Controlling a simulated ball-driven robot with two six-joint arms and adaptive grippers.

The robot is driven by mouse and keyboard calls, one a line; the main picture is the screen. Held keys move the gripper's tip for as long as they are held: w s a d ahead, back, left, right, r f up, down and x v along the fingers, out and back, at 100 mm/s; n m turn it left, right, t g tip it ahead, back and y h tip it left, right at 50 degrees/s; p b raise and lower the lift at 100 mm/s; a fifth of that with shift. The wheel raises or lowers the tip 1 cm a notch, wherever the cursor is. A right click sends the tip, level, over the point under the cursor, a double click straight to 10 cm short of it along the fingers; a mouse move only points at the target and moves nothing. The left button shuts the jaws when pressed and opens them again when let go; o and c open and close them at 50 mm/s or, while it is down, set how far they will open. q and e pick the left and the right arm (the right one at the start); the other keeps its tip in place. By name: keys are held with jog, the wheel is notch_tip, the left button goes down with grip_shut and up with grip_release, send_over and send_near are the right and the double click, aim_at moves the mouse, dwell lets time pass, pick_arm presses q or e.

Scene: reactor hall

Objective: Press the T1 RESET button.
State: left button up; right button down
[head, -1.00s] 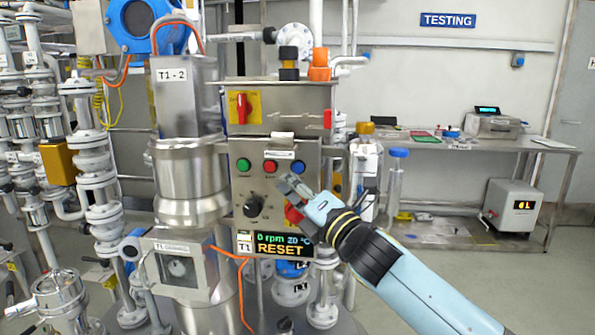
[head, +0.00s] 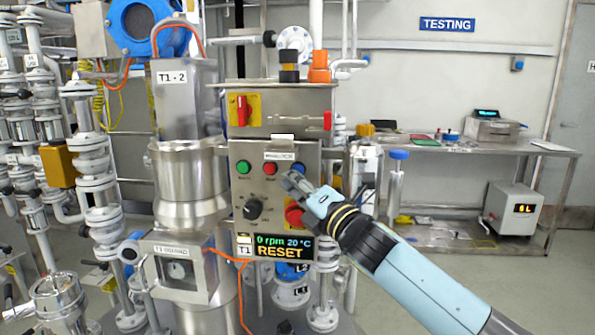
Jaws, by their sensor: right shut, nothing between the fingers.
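A grey control panel (head: 240,205) stands at the middle of the head view. It carries a green button (head: 243,167), a red button (head: 270,169) and a blue button (head: 299,168) in a row, with small labels too blurred to read surely. Below them are a black knob (head: 252,209) and a larger red button (head: 294,214), partly covered by my gripper. The display (head: 274,246) below reads "0 rpm 20 °C" and "RESET", beside a T1 label (head: 244,250). My right gripper (head: 290,181) is shut and empty, its tips just below the blue button. My left gripper is out of view.
A red switch on a yellow plate (head: 244,109) sits above the panel. The steel T1-2 vessel (head: 183,180) and white piping (head: 101,180) stand to the left. A bench (head: 440,150) with instruments is behind at right. The floor at right is clear.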

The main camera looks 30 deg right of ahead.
dwell(0.8)
jog(key=shift+w+d, duration=0.3)
jog(key=shift+w, duration=0.05)
jog(key=shift+w+d, duration=0.2)
jog(key=shift+w, duration=0.1)
dwell(0.6)
dwell(0.4)
jog(key=shift+s+a, duration=0.5)
jog(key=shift+s, duration=0.15)
jog(key=s+a, duration=0.1)
jog(key=s, duration=0.1)
jog(key=s+a, duration=0.2)
dwell(0.3)
dwell(0.5)
